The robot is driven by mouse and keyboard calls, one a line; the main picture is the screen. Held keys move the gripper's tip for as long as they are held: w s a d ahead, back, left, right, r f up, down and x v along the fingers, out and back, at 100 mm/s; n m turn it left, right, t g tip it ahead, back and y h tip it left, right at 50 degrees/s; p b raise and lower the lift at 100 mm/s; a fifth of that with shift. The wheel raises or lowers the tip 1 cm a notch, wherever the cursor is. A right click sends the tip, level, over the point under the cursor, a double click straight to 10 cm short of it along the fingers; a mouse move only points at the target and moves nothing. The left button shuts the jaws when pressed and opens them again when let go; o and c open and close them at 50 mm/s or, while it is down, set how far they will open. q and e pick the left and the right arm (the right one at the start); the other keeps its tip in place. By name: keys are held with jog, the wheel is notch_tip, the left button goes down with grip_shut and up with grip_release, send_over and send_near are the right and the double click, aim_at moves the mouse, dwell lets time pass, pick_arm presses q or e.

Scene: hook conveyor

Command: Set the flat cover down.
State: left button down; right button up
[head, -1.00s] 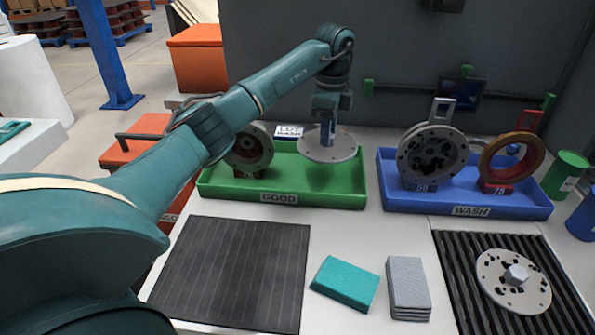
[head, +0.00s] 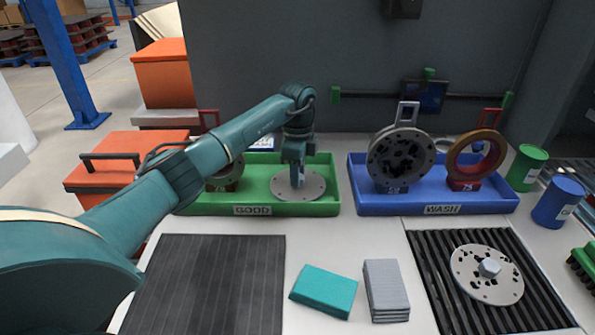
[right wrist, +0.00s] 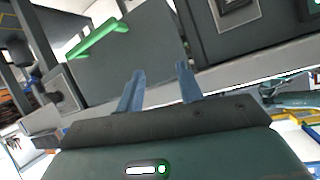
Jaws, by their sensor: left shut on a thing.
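The flat cover is a round grey metal disc with small holes (head: 312,188). It lies level within the right half of the green GOOD tray (head: 326,208) in the head view. My left gripper (head: 297,182) points down and is shut on the cover's middle. I cannot tell whether the disc touches the tray floor. My right gripper (right wrist: 162,88) shows only in the right wrist view, its two blue fingers apart with nothing between them.
A ring-shaped part (head: 226,180) stands left in the green tray, partly behind my arm. In front lie a dark mat (head: 210,285), a teal cloth (head: 325,290), grey cloths (head: 386,290) and a ribbed mat with another disc (head: 487,275).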

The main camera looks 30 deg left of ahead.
pick_arm(q)
jog(key=c, duration=1.1)
grip_release()
jog(key=shift+f, duration=0.15)
notch_tip(320, 180, up, 12)
jog(key=shift+r, duration=0.2)
